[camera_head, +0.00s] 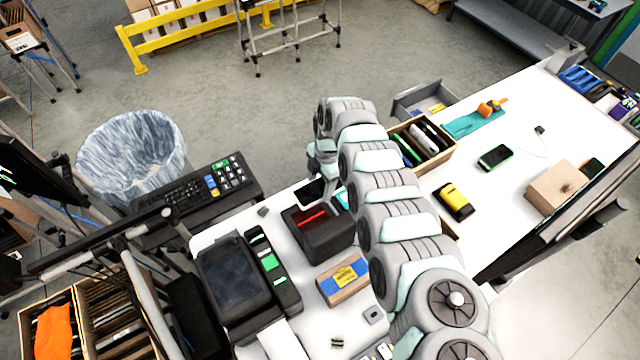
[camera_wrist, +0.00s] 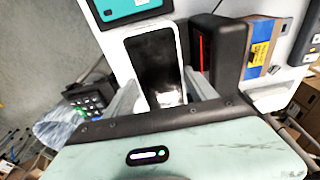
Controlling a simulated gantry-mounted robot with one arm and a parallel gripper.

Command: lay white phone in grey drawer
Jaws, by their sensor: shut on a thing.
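The white phone (camera_wrist: 155,68), with a dark screen and white rim, is between the two fingers of my gripper (camera_wrist: 160,100) in the wrist view. My gripper is shut on it. In the head view the phone (camera_head: 309,191) shows below the end of my arm, by the table's back edge, left of the black box with a red slot. Whether it touches the table I cannot tell. The grey drawer (camera_head: 408,101) is pulled open beyond the table's back edge, right of my arm. A yellow thing lies inside it; part of the drawer is hidden by the carton.
A carton of upright items (camera_head: 440,158) stands just in front of the drawer. The black box with a red slot (camera_head: 318,238) is close beside the phone. A teal-cased thing (camera_wrist: 128,8) lies just past the phone. A lined bin (camera_head: 130,150) stands at left.

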